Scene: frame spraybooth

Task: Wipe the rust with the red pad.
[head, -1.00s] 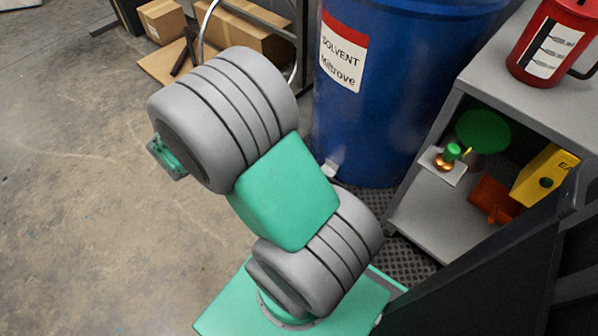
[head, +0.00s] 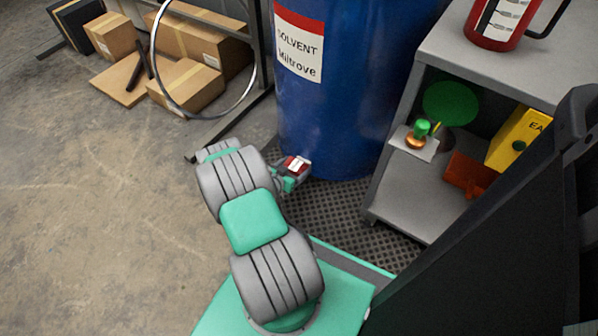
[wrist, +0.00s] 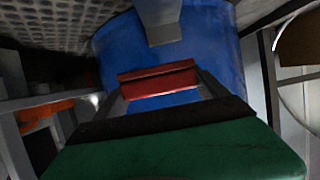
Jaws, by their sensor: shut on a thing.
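My gripper (head: 291,175) is shut on the red pad (head: 297,165), in front of the lower part of the blue solvent drum (head: 345,110). In the wrist view the red pad (wrist: 158,80) lies across my fingertips, with the blue drum (wrist: 225,50) filling the space behind it. A grey block-like fitting (wrist: 162,22) at the drum's foot shows just past the pad. I cannot tell whether the pad touches the drum. I cannot make out a rust patch in either view; the drum's lower front is partly hidden by my arm and gripper.
A grey shelf unit (head: 400,190) stands right of the drum, holding a yellow box (head: 518,138) and an orange-brown item (head: 468,172). A red can (head: 495,25) stands on top. Cardboard boxes (head: 190,88) and a metal hoop (head: 157,70) are at left.

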